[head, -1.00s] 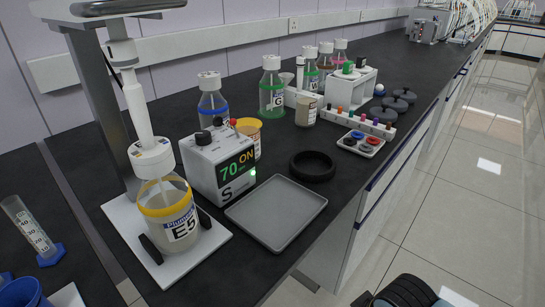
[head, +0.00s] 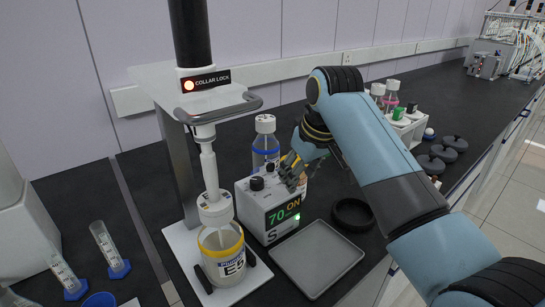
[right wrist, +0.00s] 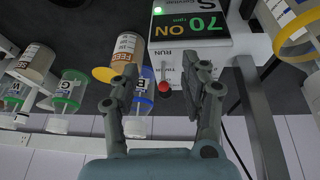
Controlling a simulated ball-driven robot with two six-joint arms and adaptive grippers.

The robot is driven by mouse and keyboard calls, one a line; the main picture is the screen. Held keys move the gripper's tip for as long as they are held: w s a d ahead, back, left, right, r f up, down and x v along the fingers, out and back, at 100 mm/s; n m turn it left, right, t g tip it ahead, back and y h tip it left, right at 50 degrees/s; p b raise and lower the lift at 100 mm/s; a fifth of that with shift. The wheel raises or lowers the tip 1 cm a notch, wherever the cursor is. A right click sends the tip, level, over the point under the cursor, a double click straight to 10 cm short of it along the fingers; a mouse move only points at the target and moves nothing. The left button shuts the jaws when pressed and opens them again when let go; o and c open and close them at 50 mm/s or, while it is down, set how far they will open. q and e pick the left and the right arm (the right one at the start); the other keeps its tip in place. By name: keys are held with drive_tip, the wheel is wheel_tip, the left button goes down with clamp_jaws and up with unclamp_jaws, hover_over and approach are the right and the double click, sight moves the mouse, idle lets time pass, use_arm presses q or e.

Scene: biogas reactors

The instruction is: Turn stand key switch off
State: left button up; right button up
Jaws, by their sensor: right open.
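The white stand control box (head: 262,217) shows a green 70, an orange ON and a lit green lamp; its front also shows in the right wrist view (right wrist: 185,48). A small red-tipped switch (right wrist: 165,87) sticks out of the box beside the RUN lettering. My right gripper (head: 290,172) is at the top right of the box. In the right wrist view the gripper (right wrist: 158,82) is open, its fingers on either side of the red tip, with no clear contact. In the head view the gripper hides the switch. My left gripper is out of view.
A yellow-rimmed beaker marked E5 (head: 222,258) stands under the stirrer (head: 213,195) beside the box. A blue-ringed bottle (head: 265,145) is behind the box. A grey tray (head: 318,260) and black ring (head: 352,214) lie at its right. A COLLAR LOCK panel (head: 205,81) is above.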

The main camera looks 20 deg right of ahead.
drive_tip(key=n, duration=0.1)
approach(271, 164)
drive_tip(key=x, duration=0.9)
clamp_jaws()
